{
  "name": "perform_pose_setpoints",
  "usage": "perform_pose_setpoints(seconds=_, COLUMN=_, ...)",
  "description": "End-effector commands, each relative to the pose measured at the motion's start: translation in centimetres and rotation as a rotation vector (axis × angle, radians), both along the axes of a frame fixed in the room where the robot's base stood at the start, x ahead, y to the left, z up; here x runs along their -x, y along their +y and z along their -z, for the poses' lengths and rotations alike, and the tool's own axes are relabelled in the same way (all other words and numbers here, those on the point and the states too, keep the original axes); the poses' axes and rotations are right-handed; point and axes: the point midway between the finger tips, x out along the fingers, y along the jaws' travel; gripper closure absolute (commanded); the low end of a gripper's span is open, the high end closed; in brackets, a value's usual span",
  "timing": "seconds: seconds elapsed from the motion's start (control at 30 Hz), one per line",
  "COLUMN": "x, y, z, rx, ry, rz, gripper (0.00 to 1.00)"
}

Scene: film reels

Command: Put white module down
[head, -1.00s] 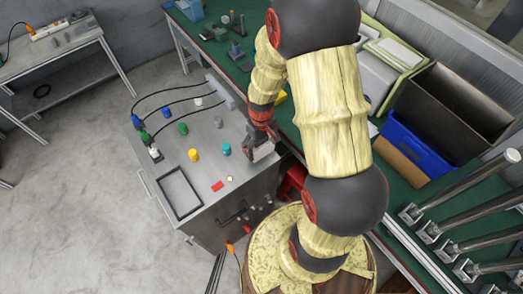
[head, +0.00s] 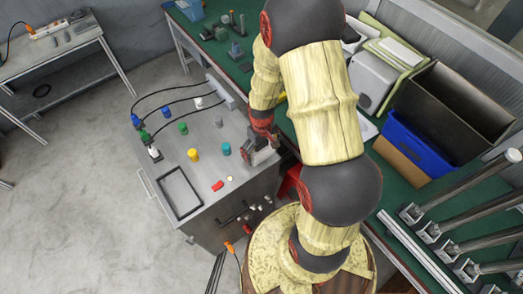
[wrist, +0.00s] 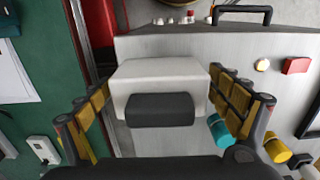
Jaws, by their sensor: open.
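The white module (wrist: 160,80) is a white block with a dark grey front part, in the middle of the wrist view. It stands between the two fingers of my gripper (wrist: 160,100), which are open, one on each side and close to it. In the head view my gripper (head: 262,146) is low over the right edge of the metal cabinet top (head: 210,140). The module is mostly hidden there, with a pale part (head: 265,157) showing below the fingers. I cannot tell exactly whether its underside rests on the top.
A teal cylinder (wrist: 218,131) is beside the right finger. A yellow cylinder (head: 193,155), a red block (head: 217,186) and an empty black frame (head: 180,192) are further left. The green bench (head: 293,130) adjoins the cabinet on the right.

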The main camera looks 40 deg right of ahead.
Motion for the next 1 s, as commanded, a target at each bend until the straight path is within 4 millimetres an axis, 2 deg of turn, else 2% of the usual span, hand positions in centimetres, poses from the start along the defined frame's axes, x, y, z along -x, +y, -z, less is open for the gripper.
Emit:
perform_pose_setpoints(seconds=0.3, x=0.0, y=0.0, z=-0.1, rx=0.000, ry=0.000, rz=0.000, gripper=0.06)
perform_pose_setpoints(seconds=0.43, x=-0.1, y=0.0, z=-0.9, rx=0.001, ry=-0.002, rz=0.000, gripper=0.06)
perform_pose_setpoints(seconds=0.57, x=-0.2, y=-0.1, z=-3.0, rx=0.002, ry=-0.005, rz=0.000, gripper=0.06)
perform_pose_setpoints(seconds=0.8, x=-0.1, y=0.0, z=-8.0, rx=0.002, ry=-0.005, rz=0.000, gripper=0.06)
perform_pose_setpoints(seconds=1.0, x=-0.1, y=0.0, z=-11.1, rx=0.001, ry=-0.003, rz=0.000, gripper=0.06)
